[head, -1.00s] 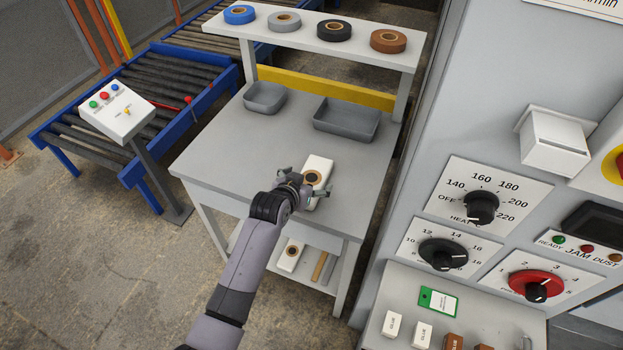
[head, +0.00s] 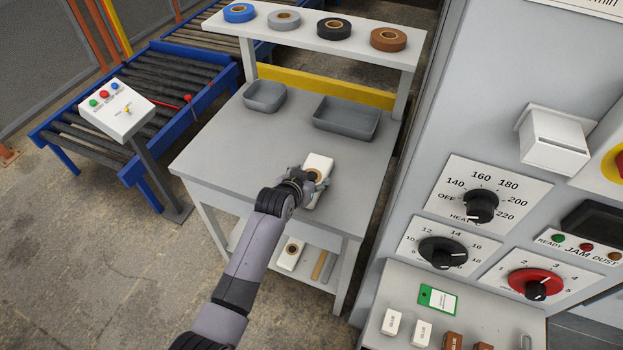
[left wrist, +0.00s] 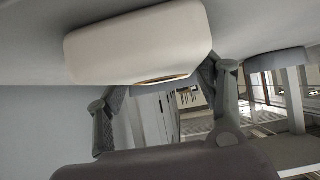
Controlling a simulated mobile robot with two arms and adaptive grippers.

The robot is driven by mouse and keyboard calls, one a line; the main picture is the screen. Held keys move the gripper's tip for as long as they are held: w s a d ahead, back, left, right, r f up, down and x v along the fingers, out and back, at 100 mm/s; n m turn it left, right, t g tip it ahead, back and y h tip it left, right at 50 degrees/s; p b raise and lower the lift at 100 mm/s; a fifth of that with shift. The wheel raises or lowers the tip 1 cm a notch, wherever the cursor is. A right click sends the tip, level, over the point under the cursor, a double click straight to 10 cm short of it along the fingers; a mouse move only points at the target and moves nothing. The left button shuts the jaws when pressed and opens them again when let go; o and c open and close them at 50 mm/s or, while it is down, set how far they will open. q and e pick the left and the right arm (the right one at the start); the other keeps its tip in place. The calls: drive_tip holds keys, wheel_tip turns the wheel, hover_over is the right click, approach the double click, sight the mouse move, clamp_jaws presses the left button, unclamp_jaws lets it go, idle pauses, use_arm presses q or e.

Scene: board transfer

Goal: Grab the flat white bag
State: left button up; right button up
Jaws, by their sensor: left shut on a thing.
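The flat white bag (head: 318,164) lies on the grey table top, with a brown round mark partly hidden by my left gripper. My left gripper (head: 307,186) is over the bag's near part and shut on it. In the left wrist view the white bag (left wrist: 135,42) fills the upper middle, and the fingers of my left gripper (left wrist: 160,100) stand at its two sides. My right gripper is in neither view.
The grey table (head: 225,150) has clear room left of the bag. Two grey trays (head: 265,97) (head: 346,118) sit at its back, below a shelf (head: 300,32) with several tape rolls. Another white item (head: 289,257) lies on the lower shelf. A grey machine panel (head: 470,120) stands at the right.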

use_arm(q)
drive_tip(key=c, duration=0.4)
